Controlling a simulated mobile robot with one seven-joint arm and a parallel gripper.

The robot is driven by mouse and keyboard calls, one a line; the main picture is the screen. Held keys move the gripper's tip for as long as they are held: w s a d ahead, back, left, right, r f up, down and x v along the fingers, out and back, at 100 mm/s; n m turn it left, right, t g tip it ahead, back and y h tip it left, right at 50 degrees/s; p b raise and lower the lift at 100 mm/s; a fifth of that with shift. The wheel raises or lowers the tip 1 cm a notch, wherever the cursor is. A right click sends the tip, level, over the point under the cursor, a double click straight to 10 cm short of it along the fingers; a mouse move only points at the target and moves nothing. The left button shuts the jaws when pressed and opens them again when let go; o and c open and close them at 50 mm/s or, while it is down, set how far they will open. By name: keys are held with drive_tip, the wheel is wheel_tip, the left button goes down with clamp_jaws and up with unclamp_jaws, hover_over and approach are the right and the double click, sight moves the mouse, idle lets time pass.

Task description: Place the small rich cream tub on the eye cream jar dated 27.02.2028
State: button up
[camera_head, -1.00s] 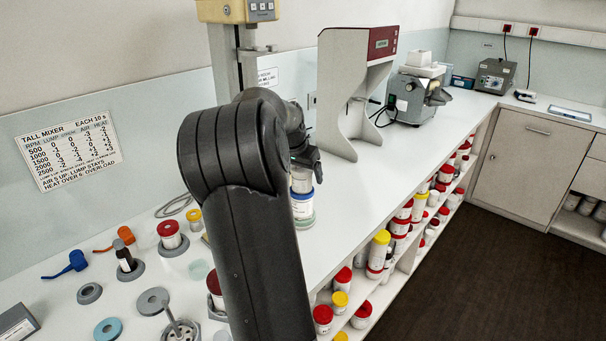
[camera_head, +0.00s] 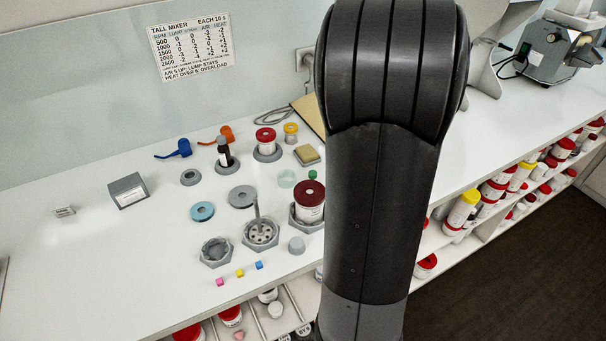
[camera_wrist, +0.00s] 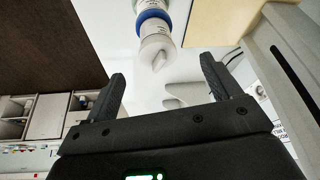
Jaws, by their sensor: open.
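In the wrist view a stack-like white container with a blue band (camera_wrist: 152,19) stands at the top middle, with a pale translucent end (camera_wrist: 155,48) towards my gripper. Its label is too small to read, so I cannot tell whether it is the rich cream tub or the eye cream jar. My gripper (camera_wrist: 164,86) is open, its two fingers apart with nothing between them; the container is beyond the fingertips. In the head view my arm hides the gripper and that container. No date is readable on any jar.
In the head view, the white bench holds a dark-red-lidded jar (camera_head: 310,200), a red-lidded jar (camera_head: 266,140), a yellow-lidded jar (camera_head: 291,132), a dark bottle (camera_head: 224,152) and grey holders (camera_head: 216,251). Shelves below hold several jars. The bench's left part is mostly clear.

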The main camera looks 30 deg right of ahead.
drive_tip(key=s+a+n+t+y, duration=0.1)
drive_tip(key=s+a+n+t, duration=0.2)
drive_tip(key=a, duration=0.9)
drive_tip(key=s+a+n+y, duration=0.2)
drive_tip(key=s+a+n, duration=0.15)
drive_tip(key=a, duration=0.85)
drive_tip(key=s+a+f+n, duration=0.3)
drive_tip(key=s+a+n, duration=0.1)
drive_tip(key=a, duration=0.3)
drive_tip(key=s+a+f+n+t+y, duration=0.1)
drive_tip(key=s+a+f+n, duration=0.2)
drive_tip(key=s+a, duration=0.4)
drive_tip(key=shift+a+f+n, duration=0.25)
drive_tip(key=shift+a+n, duration=0.3)
drive_tip(key=shift+a, duration=0.2)
